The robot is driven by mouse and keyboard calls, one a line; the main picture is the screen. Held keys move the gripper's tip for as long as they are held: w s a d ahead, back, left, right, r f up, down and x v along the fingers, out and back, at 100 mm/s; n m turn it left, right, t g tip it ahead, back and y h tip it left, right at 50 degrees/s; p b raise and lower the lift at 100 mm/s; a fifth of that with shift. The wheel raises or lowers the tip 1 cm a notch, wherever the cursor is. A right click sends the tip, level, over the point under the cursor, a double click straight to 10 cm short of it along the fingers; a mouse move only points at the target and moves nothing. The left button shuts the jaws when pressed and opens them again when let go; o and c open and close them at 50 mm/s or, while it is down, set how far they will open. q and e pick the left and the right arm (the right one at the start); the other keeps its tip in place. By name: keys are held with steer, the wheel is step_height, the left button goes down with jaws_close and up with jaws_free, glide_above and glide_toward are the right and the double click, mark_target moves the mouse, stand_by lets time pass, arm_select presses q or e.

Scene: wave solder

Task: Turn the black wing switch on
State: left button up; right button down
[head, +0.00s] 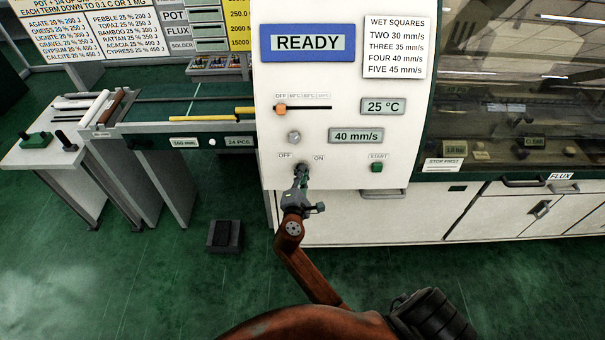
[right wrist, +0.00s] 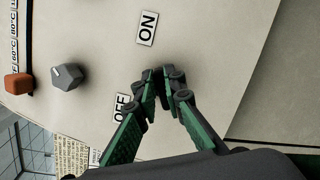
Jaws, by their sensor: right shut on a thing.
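The black wing switch (head: 302,167) is on the white control panel (head: 350,185), between the OFF and ON labels. My right gripper (head: 302,175) reaches up to it from below and is shut on it. In the right wrist view the green fingers of my right gripper (right wrist: 162,90) are close together at the panel face, between the ON label (right wrist: 147,28) and the OFF label (right wrist: 122,107). The fingers hide most of the switch, so I cannot tell which way its wing points. My left gripper is not in view.
A grey knob (head: 294,138) and an orange slider (head: 281,109) are above the switch. A green START button (head: 377,168) is to its right. The display (head: 308,43) reads READY. Green floor in front is mostly clear.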

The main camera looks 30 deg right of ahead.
steer(key=shift+a, duration=0.1)
steer(key=c, duration=2)
jaws_free()
steer(key=v, duration=0.7)
steer(key=shift+s+a, duration=0.1)
steer(key=shift+s, duration=0.1)
